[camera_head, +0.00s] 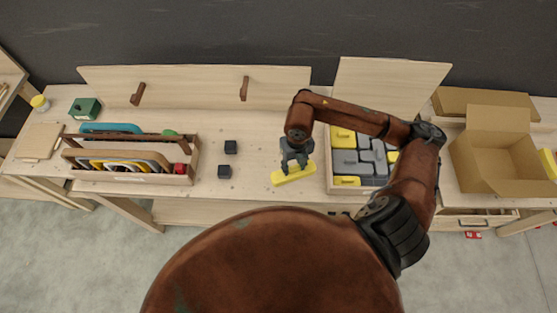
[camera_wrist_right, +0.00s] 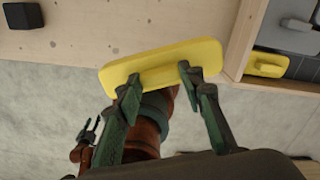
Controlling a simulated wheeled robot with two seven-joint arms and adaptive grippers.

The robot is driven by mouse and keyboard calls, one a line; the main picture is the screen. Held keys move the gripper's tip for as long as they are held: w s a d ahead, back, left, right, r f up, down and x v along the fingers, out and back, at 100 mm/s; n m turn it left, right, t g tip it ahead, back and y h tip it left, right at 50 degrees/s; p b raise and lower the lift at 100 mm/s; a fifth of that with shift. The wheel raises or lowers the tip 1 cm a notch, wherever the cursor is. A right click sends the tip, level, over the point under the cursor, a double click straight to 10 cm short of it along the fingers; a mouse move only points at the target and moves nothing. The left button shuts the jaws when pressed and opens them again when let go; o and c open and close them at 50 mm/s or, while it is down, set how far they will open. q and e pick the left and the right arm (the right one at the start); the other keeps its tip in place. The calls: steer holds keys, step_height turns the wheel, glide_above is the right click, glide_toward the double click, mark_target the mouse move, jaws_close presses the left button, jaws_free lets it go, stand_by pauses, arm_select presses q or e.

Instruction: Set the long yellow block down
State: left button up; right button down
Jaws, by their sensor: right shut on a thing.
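The long yellow block (camera_head: 294,173) is at the front part of the wooden table, left of the box of blocks. My right gripper (camera_head: 294,163) is above it and shut on it. In the right wrist view the yellow block (camera_wrist_right: 162,63) lies across both fingers of the right gripper (camera_wrist_right: 157,84), near the table's front edge. I cannot tell whether the block touches the table top. My left gripper does not clearly show in the head view.
The wooden box (camera_head: 331,183) of grey and yellow blocks stands close to the right. Small dark cubes (camera_head: 231,147) (camera_head: 224,171) lie to the left, with a tool carrier (camera_head: 190,178) beyond. A cardboard box (camera_head: 480,165) is far right. Bare table (camera_head: 255,170) lies between cubes and block.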

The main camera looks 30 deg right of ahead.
steer(key=w+f+p, duration=0.1)
steer(key=w+f, duration=0.1)
steer(key=f, duration=0.1)
steer(key=w+f+p, duration=0.1)
steer(key=w+f, duration=0.2)
steer(key=w+f+p, duration=0.1)
steer(key=w+f, duration=0.1)
steer(key=f, duration=0.1)
steer(key=shift+w+a+f, duration=0.3)
steer(key=shift+w+f, duration=0.1)
steer(key=shift+f, duration=0.2)
steer(key=shift+f, duration=0.1)
steer(key=shift+f, duration=0.15)
steer(key=c, duration=1.3)
jaws_free()
steer(key=shift+r, duration=0.2)
